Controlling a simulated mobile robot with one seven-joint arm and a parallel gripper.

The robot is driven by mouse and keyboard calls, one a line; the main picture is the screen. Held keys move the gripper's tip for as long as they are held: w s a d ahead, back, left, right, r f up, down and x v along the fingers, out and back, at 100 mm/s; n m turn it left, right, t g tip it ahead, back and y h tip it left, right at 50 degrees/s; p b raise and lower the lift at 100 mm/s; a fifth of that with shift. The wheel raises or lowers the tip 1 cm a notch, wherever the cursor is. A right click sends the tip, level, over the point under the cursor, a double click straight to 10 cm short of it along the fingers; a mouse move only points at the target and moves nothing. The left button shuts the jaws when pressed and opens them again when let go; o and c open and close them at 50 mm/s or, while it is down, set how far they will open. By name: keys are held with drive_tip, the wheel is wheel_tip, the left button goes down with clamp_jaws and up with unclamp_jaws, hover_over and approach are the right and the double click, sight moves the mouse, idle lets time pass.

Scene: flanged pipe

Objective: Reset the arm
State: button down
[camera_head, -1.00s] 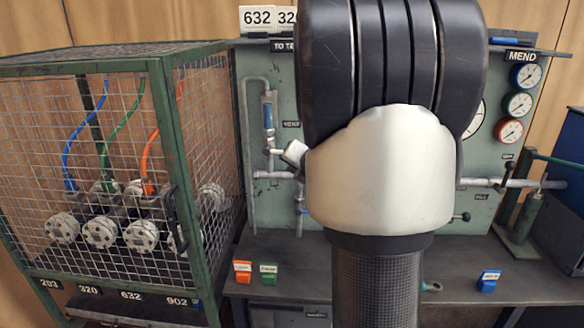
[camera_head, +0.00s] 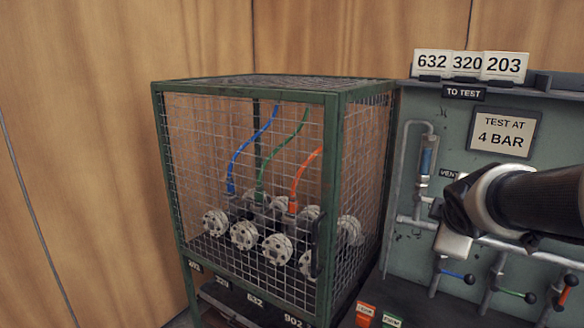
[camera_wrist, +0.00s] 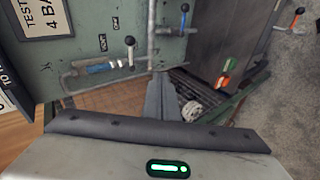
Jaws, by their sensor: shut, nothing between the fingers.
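My gripper (camera_wrist: 162,98) shows in the wrist view as two grey fingers close together, with nothing between them. They point away from the wrist, between the green panel and the cage. In the head view my arm enters from the right edge, and my dark and white wrist hangs in front of the panel (camera_head: 428,180), over its pipework. The fingers themselves cannot be made out in the head view. In the wrist view the panel (camera_wrist: 110,35) lies at the upper left.
A green-framed mesh cage (camera_head: 338,150) stands left of the panel, holding flanged pipe ends (camera_head: 277,246) and blue, green and orange hoses. Lever valves (camera_head: 458,279) sit low on the panel. Left of the cage is bare wooden wall.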

drive_tip(key=s+a+f+m+g+y+p, duration=0.2)
drive_tip(key=s+a+m+g+y, duration=0.2)
drive_tip(key=s+a+m, duration=1.1)
drive_tip(key=s+a+r+n+p, duration=0.1)
drive_tip(key=s+r+n+p, duration=0.1)
drive_tip(key=r+p, duration=0.8)
drive_tip(key=s+a+r+n+p, duration=0.1)
drive_tip(key=s+r+p, duration=0.1)
drive_tip(key=r+p, duration=0.9)
drive_tip(key=shift+r+n+p, duration=0.15)
drive_tip(key=shift+n+p, duration=0.2)
drive_tip(key=shift+n, duration=0.05)
drive_tip(key=shift+s, duration=0.1)
